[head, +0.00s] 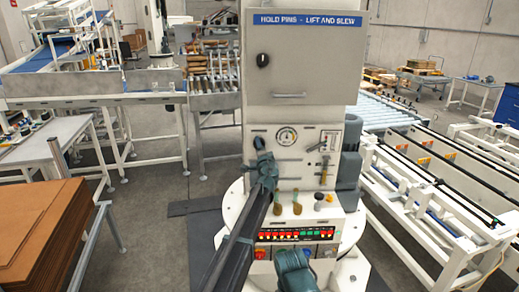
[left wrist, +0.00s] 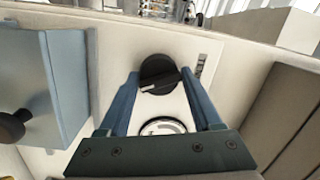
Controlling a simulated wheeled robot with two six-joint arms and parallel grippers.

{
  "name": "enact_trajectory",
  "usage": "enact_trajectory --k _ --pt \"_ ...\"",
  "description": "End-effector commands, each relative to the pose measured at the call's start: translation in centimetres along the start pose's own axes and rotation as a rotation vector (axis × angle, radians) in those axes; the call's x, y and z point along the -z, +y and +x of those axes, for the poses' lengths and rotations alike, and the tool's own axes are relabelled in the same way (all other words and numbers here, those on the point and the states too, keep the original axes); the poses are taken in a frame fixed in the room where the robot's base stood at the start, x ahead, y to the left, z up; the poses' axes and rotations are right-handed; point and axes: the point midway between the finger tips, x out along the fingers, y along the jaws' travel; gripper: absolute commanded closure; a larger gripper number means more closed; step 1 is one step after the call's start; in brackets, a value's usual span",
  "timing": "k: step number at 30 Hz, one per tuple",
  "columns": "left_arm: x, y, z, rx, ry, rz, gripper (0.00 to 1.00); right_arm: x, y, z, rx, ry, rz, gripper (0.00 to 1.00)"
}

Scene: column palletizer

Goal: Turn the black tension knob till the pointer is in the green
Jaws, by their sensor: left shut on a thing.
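The black tension knob (left wrist: 158,73) is on the pale panel in the left wrist view, with a pale line on its face. My left gripper (left wrist: 160,76) is shut on it, one finger on each side. In the head view my left gripper (head: 262,158) is at the panel's left side and hides the knob. The round white gauge (head: 286,136) is just right of it. Its pointer is too small to read against the colours. In the left wrist view the gauge (left wrist: 163,126) is partly hidden by my gripper. My right gripper (head: 292,262) is low before the panel, its fingers unclear.
A grey cabinet door (head: 304,62) with a black handle is above the panel. A lever plate (head: 326,143) and a blue-grey housing (head: 348,152) are right of the gauge. Roller conveyors (head: 435,180) stand at right.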

Motion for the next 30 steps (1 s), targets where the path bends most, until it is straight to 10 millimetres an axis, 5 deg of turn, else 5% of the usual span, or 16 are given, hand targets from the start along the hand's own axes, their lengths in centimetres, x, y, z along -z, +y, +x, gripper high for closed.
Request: enact_trajectory --k 12,30 --pt "0.10 0.30 -0.33 0.020 0.019 0.201 0.90 0.05 -0.07 0.77 0.000 0.000 0.000 1.00" --pt "0.12 0.30 -0.35 0.024 0.022 0.238 0.90 0.05 -0.08 0.85 0.000 0.000 0.000 1.00"
